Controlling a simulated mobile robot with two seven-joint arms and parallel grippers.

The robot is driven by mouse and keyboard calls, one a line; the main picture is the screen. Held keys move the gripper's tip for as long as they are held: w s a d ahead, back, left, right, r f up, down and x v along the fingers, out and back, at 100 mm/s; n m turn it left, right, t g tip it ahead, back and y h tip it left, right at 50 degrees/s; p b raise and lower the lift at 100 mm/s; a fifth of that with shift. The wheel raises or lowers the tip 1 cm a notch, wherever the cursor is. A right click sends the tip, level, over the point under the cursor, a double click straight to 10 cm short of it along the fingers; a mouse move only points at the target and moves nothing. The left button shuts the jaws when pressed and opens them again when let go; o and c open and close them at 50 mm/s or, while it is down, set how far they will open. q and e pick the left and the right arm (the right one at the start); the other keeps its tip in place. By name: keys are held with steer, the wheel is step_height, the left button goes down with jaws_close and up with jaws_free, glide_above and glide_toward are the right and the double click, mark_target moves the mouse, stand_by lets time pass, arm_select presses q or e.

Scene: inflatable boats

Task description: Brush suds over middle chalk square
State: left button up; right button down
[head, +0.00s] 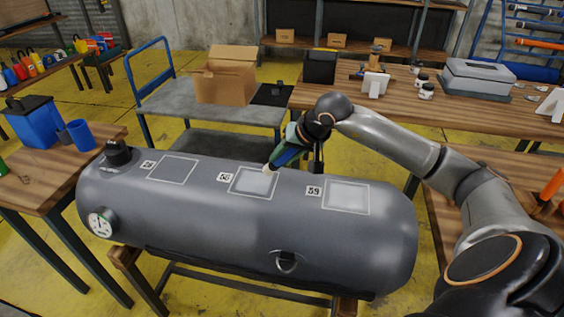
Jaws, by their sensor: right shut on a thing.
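A grey inflatable tube (200,225) lies across a stand. It bears three chalk squares in a row. The middle chalk square (250,184) has a whitish film over much of its inside. The right chalk square (346,197) also looks whitish, while the left chalk square (174,170) looks plain grey. My left gripper is out of view.
A gauge (100,223) and a black valve cap (118,152) sit at the tube's left end. A blue cup (80,135) stands on the left table. Behind are a cart (165,100) with a cardboard box (225,75) and a workbench (440,115) with a grey toolbox (477,78).

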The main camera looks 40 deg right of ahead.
steer(key=shift+a+r, duration=0.1)
steer(key=shift+r, duration=0.4)
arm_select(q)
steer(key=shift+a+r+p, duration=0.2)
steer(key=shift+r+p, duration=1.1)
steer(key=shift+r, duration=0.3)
arm_select(e)
steer(key=shift+r, duration=2.2)
